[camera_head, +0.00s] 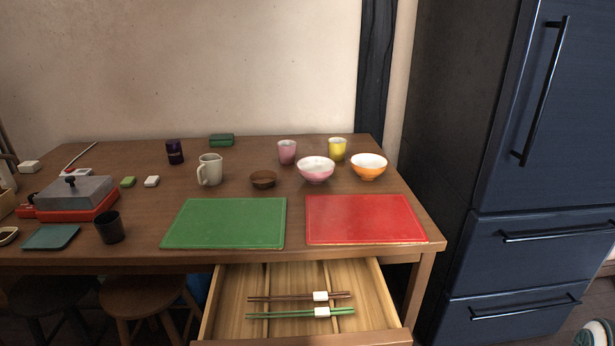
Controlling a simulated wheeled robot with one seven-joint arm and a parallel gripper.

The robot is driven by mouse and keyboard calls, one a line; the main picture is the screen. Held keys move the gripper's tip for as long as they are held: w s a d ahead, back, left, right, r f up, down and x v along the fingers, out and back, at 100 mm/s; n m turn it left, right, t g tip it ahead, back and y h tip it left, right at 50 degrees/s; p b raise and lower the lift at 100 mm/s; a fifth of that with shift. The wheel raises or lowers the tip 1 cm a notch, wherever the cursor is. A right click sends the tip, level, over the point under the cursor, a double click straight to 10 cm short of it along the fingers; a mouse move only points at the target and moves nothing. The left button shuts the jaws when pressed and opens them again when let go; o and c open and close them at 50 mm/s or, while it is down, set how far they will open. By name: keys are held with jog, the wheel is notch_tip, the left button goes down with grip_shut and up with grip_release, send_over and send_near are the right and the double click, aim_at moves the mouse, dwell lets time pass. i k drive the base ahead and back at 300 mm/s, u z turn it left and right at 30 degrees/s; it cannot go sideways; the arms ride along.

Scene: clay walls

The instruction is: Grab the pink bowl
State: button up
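The pink bowl (316,176) has a white inside and stands upright on the wooden table, behind the red mat. It is just left of an orange bowl and in front of a pink cup and a yellow cup. Nothing covers it.
On the wooden table (330,148) are an orange bowl (368,172), pink cup (287,157), yellow cup (338,152), brown bowl (264,183), pitcher (209,174), green mat (225,222) and red mat (365,218). An open drawer (235,290) with chopsticks juts out below. A dark fridge (540,180) stands right.

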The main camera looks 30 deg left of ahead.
aim_at(315, 170)
jog(key=u, duration=1.75)
